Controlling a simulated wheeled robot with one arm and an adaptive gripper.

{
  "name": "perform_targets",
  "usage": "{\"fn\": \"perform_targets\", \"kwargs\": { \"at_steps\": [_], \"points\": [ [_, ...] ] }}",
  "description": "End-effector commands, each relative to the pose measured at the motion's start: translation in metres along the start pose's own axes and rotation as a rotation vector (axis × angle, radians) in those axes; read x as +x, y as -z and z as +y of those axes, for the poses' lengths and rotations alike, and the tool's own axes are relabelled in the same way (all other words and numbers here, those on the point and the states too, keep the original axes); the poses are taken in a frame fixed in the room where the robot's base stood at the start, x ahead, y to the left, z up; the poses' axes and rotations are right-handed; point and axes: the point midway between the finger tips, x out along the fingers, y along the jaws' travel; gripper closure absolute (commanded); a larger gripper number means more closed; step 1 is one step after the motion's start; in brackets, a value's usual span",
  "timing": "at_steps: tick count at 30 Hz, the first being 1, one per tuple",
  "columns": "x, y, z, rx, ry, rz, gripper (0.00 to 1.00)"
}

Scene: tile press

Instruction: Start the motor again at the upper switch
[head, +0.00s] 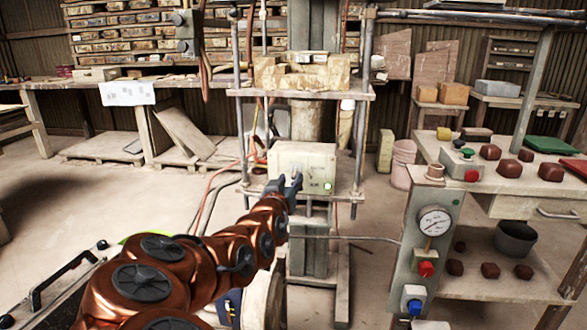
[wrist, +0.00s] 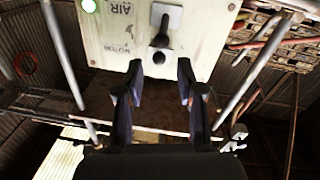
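A pale control box (head: 315,158) is fixed at the middle of the press frame. It also shows upside down in the wrist view (wrist: 205,30), with the words AIR and MOTOR on its face. A dark switch lever (wrist: 160,42) stands out from the face beside the word MOTOR; a light switch plate shows behind it near AIR. My gripper (head: 291,184) is in front of the box's lower left part and hides some of its face. In the wrist view my gripper (wrist: 160,78) is open and empty, its fingertips close to the lever, which lies between their lines. Contact cannot be told.
A green lamp (head: 328,186) shows on the box. Upright press posts (head: 361,120) flank it, and hoses (head: 207,205) hang at the left. A panel with a pressure gauge (head: 435,221) and a red button (head: 426,269) stands at the right.

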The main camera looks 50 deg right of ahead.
Motion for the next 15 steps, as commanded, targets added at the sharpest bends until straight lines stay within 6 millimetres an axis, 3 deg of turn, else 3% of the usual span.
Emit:
{"fn": "perform_targets", "kwargs": {
  "at_steps": [6, 15],
  "points": [
    [0.021, 0.000, 0.002, 0.002, -0.002, 0.002, 0.63],
    [0.035, 0.000, 0.000, 0.001, 0.000, 0.002, 0.63]
  ]
}}
